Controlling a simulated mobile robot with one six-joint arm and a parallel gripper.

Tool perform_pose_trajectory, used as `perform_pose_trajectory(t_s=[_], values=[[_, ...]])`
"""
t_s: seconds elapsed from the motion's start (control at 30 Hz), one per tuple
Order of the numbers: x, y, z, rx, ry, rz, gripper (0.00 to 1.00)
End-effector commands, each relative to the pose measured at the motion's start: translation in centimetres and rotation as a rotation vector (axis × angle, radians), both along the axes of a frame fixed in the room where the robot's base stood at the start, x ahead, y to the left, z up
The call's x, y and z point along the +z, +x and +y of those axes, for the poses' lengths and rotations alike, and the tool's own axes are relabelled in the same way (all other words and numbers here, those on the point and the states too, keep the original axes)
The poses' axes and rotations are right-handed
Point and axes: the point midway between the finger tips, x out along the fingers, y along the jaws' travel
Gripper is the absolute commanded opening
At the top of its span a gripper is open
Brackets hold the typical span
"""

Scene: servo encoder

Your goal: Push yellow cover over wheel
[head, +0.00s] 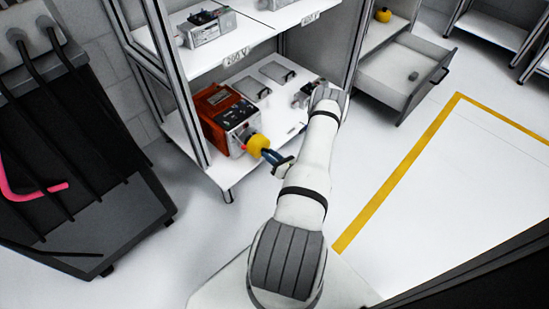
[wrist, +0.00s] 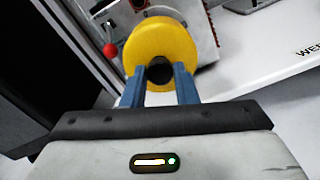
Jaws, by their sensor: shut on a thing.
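The yellow cover (wrist: 165,40) is a round disc with a dark knob (wrist: 159,72) at its centre, facing the wrist camera. In the head view the yellow cover (head: 257,143) stands at the front of an orange device (head: 222,104) with a dark panel. My gripper (wrist: 160,80) is shut on the dark knob, its blue fingers on either side. In the head view my gripper (head: 268,155) reaches the cover from the lower right. The wheel cannot be made out; the cover hides what lies behind it. A red ball-ended lever (wrist: 110,48) is left of the cover.
The device stands on a white lower shelf (head: 262,120) with flat plates and small parts to its right. A shelf post (head: 187,105) rises left of it. A dark cabinet (head: 80,170) stands left, and an open drawer (head: 405,75) at the right.

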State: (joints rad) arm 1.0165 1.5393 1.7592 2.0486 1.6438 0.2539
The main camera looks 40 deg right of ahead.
Motion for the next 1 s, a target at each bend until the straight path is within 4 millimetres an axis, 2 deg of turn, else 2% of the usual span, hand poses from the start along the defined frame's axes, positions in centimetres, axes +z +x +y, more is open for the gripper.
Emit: perform_pose_trajectory(t_s=[0.47, 1.0], values=[[0.0, 3.3, 0.3, 0.002, -0.001, 0.000, 0.00], [0.1, 3.4, 0.4, 0.003, -0.001, 0.000, 0.00]])
